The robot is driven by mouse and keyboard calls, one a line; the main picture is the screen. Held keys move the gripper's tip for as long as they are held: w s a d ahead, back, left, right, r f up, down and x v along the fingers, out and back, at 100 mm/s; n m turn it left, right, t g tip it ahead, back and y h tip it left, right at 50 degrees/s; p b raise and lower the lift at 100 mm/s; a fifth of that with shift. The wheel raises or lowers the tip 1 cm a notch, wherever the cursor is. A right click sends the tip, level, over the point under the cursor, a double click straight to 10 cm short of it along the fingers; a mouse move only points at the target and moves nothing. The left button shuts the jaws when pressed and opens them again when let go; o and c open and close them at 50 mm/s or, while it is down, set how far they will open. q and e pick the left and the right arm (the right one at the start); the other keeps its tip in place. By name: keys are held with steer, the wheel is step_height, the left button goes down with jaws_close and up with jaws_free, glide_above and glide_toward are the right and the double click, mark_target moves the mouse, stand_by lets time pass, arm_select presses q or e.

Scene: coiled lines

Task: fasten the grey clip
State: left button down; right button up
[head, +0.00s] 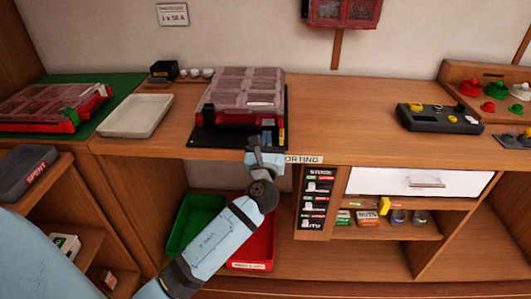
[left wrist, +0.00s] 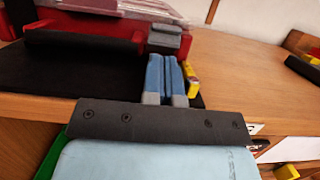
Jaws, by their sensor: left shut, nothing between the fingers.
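The grey clip (left wrist: 165,38) is on the front of a red case with a clear lid (head: 240,90), near its right end. The clip also shows small in the head view (head: 268,122). I cannot tell whether it is fastened. My left gripper (head: 267,136) is at the front of the case. In the left wrist view its two blue fingers (left wrist: 165,72) are together, with nothing between them, and their tips are just below the clip. Whether they touch it is unclear. My right gripper is not in view.
The case sits on a black mat (left wrist: 60,70) near the table's front edge. A yellow piece (left wrist: 191,78) is close beside the fingers on the right. A white tray (head: 137,115) stands to the left. The table (head: 340,120) right of the case is clear up to a black device (head: 438,118).

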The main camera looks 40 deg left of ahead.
arm_select(q)
steer(key=shift+w+a+r, duration=0.15)
steer(key=shift+w+a, duration=0.15)
steer(key=shift+w, duration=0.25)
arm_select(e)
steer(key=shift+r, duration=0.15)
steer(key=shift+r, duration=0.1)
arm_select(q)
steer(key=shift+r+g+p, duration=0.3)
steer(key=shift+p, duration=0.5)
steer(key=shift+r+p, duration=0.1)
steer(key=shift+p, duration=1.05)
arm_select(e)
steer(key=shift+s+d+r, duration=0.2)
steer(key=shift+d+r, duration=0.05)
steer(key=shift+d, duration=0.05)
arm_select(q)
steer(key=shift+p, duration=0.3)
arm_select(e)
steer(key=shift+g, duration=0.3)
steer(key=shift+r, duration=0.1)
